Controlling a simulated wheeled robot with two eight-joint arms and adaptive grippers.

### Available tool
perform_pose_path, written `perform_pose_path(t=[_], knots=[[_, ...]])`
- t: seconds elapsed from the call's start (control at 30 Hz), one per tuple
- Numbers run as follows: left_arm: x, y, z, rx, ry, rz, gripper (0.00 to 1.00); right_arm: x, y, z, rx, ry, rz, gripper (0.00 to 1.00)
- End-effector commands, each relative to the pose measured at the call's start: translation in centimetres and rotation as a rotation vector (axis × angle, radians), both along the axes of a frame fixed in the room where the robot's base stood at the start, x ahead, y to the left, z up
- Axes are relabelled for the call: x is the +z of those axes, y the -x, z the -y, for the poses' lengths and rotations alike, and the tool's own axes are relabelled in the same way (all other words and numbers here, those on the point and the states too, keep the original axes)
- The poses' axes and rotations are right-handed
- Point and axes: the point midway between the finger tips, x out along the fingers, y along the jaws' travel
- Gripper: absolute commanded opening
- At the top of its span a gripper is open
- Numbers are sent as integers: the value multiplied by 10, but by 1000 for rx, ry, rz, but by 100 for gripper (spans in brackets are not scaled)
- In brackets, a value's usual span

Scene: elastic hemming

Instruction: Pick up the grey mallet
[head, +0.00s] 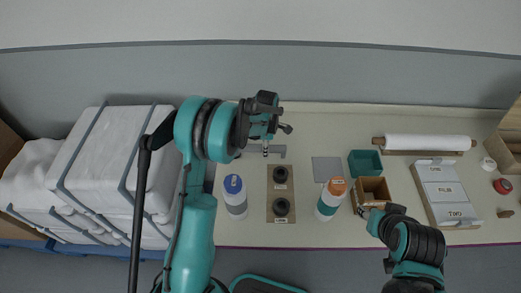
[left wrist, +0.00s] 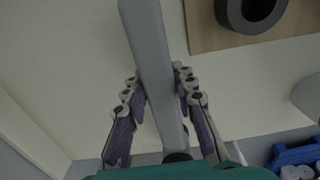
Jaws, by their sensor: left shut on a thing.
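The grey mallet (head: 279,151) lies near the back of the table in the head view, partly hidden under my left gripper (head: 265,146). In the left wrist view a long grey bar of the mallet (left wrist: 148,45) runs between the two fingers of my left gripper (left wrist: 156,82), which is shut on it. Whether the mallet is clear of the table cannot be told. My right gripper (head: 370,211) is at the front edge of a small brown box (head: 374,187); its fingers are too small to read.
A brown board (head: 281,193) with two black rings lies in front of the mallet, between a blue-capped bottle (head: 234,196) and an orange-capped bottle (head: 331,198). A grey square (head: 327,170), a green box (head: 365,162), a white roll (head: 428,142) and a white compartment tray (head: 425,192) are to the right.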

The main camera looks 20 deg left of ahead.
Motion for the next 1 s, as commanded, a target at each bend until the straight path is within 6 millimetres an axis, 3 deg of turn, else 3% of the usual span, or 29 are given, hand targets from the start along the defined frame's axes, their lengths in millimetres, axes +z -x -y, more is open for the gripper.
perform_pose_path(t=[0.2,0.6,0.8,1.0], knots=[[37,0,0,0,0,0,0,11,0,0,0,0,0,40],[88,21,88,-3,0,0,0,25,0,0,0,0,0,40],[100,25,109,-2,0,0,0,27,0,0,0,0,0,40],[103,27,114,0,0,0,0,28,0,0,0,0,0,40]])
